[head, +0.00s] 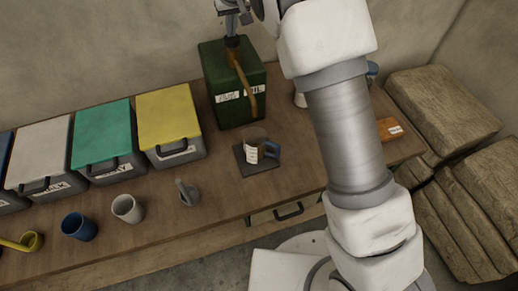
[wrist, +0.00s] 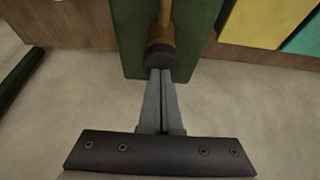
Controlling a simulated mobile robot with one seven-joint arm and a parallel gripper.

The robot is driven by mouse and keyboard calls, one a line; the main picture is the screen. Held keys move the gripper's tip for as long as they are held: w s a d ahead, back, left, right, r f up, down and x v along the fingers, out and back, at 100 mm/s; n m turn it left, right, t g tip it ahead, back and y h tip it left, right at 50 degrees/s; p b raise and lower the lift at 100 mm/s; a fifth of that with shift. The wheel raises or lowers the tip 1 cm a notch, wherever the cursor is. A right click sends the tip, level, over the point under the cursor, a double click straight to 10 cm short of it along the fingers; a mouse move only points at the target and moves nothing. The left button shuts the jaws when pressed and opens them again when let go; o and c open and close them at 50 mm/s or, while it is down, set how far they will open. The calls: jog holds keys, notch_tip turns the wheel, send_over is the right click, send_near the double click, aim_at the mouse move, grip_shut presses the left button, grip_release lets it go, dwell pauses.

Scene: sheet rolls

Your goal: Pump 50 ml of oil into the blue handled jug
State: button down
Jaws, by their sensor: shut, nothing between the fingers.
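The oil tank (head: 220,75) is a dark green box with an OIL label, at the back middle of the table in the head view. A dark pump knob (wrist: 160,57) tops it, and a brass spout (head: 246,85) curves down its front. The jug (head: 252,152) with a blue handle (head: 271,149) and a marked pale side stands upright on a dark square plate (head: 245,168), in front of the tank near the spout's end. The oil level cannot be made out. My gripper (wrist: 161,72) is shut and empty, fingertips at the knob; contact cannot be told.
Bins with yellow (head: 168,113), green (head: 101,131) and white lids stand left of the tank. Sacks (head: 445,105) are stacked at right.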

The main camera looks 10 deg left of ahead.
jog(key=shift+f, duration=0.15)
jog(key=shift+r+p, duration=1.8)
jog(key=shift+r, duration=0.75)
notch_tip(320, 180, up, 6)
jog(key=p, duration=0.4)
jog(key=shift+p, duration=0.3)
